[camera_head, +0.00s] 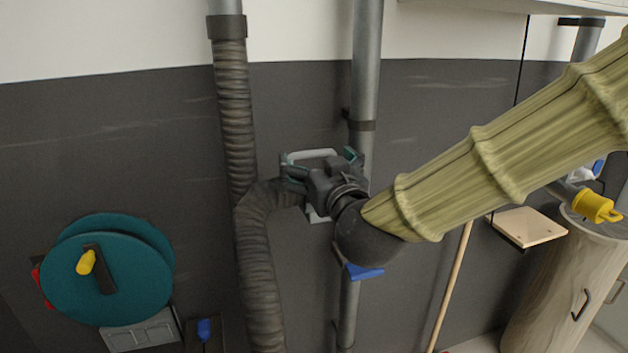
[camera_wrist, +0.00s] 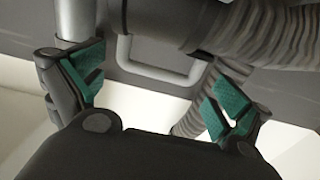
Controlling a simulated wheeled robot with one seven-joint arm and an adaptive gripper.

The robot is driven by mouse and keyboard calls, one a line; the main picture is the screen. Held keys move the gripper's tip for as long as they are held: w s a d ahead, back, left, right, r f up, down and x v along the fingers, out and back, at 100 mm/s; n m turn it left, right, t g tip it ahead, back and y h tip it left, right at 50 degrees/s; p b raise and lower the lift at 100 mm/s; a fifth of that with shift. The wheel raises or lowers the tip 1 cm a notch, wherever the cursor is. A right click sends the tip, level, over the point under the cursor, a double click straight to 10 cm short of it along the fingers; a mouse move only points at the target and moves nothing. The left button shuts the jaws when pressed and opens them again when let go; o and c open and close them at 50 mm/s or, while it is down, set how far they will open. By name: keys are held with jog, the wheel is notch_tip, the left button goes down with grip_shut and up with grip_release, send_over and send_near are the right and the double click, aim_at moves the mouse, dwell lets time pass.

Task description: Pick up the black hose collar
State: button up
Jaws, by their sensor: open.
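The black hose collar (camera_wrist: 165,20) shows at the top of the wrist view as a smooth dark cylinder on the end of a ribbed grey hose (camera_wrist: 255,35). My gripper (camera_wrist: 157,90) is open, its green-padded fingers spread wide with nothing between the pads. The collar lies beyond the fingertips, apart from them as far as I can tell. In the head view my gripper (camera_head: 320,163) is at the wall, by the bend of the ribbed hose (camera_head: 268,205). There my gripper and wrist hide most or all of the collar.
A light grey handle (camera_wrist: 150,70) sits beyond the fingers, near the collar. A vertical metal pipe (camera_head: 366,60) runs close to my gripper. A teal reel (camera_head: 130,285) is at lower left. A wooden pole (camera_head: 452,285) and a barrel (camera_head: 555,290) stand at right.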

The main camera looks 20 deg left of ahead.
jog(key=shift+p+x, duration=0.5)
jog(key=shift+x, duration=1.25)
jog(key=shift+f, duration=0.1)
jog(key=c, duration=1.4)
jog(key=shift+o, duration=0.2)
jog(key=shift+r+b, duration=0.35)
jog(key=shift+r, duration=1.35)
jog(key=r+b+v, duration=0.1)
jog(key=b+v, duration=0.2)
jog(key=v, duration=1.3)
jog(key=shift+d+r+b, duration=0.25)
jog(key=shift+r+b, duration=0.1)
jog(key=shift+b, duration=0.05)
jog(key=shift+a, duration=0.15)
